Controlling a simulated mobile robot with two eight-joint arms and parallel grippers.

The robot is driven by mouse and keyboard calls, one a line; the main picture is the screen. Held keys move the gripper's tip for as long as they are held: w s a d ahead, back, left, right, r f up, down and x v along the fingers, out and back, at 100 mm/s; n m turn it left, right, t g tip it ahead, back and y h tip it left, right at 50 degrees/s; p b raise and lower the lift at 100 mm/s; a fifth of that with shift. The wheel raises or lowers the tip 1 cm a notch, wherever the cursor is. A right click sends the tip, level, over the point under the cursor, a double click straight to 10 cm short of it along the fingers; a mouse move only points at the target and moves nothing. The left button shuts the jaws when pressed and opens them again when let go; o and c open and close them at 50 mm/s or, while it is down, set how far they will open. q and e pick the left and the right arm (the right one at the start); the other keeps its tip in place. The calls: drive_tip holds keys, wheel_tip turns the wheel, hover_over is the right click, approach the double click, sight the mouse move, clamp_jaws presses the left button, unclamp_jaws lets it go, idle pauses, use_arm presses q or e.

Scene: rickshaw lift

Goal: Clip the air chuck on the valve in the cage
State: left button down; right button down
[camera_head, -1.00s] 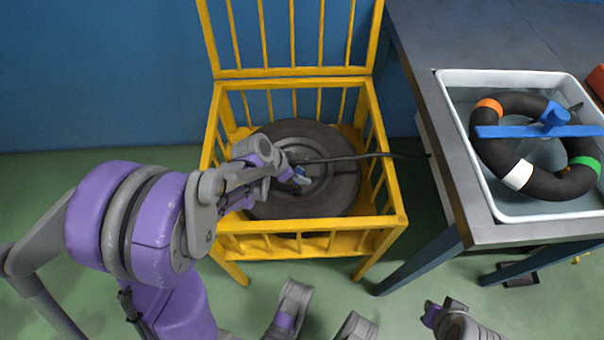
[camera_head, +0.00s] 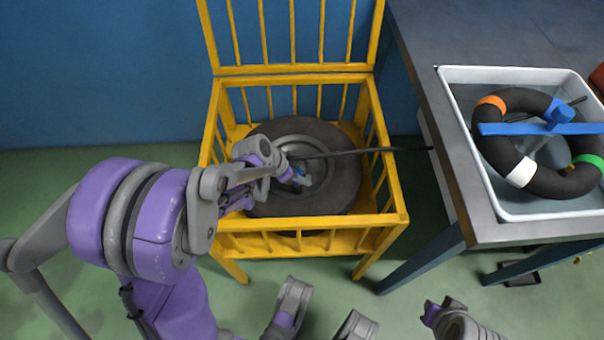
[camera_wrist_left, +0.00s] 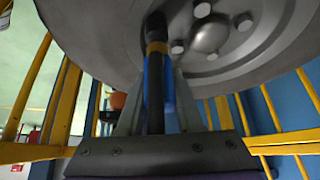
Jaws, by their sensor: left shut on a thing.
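The yellow cage (camera_head: 310,223) stands on the floor with its barred lid up, and a dark wheel (camera_head: 335,190) with a grey rim lies in it. My left gripper (camera_head: 290,174) is inside the cage over the wheel's middle. It is shut on the air chuck (camera_head: 300,174), a black and blue piece with a dark hose. In the left wrist view the air chuck (camera_wrist_left: 155,85) sits between the fingers (camera_wrist_left: 158,112), its tip in front of the rim near the lug nuts. I cannot make out the valve or whether the chuck touches it. My right gripper's fingers are not visible.
The hose (camera_head: 370,152) runs right from the chuck across the cage's side towards the table. The grey table (camera_head: 430,70) at the right carries a white tray (camera_head: 470,165) with a black ring (camera_head: 490,140) in it. Green floor lies open before the cage.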

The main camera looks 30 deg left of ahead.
use_arm(q)
drive_tip(key=shift+r, duration=0.15)
idle(0.4)
drive_tip(key=shift+r+p, duration=1)
drive_tip(key=shift+r, duration=0.2)
drive_tip(key=shift+f+b, duration=0.8)
drive_tip(key=shift+f, duration=0.6)
idle(1.7)
drive_tip(key=shift+c, duration=2.4)
unclamp_jaws()
drive_tip(key=shift+o, duration=0.2)
drive_tip(key=shift+o, duration=1)
drive_tip(key=shift+r, duration=0.15)
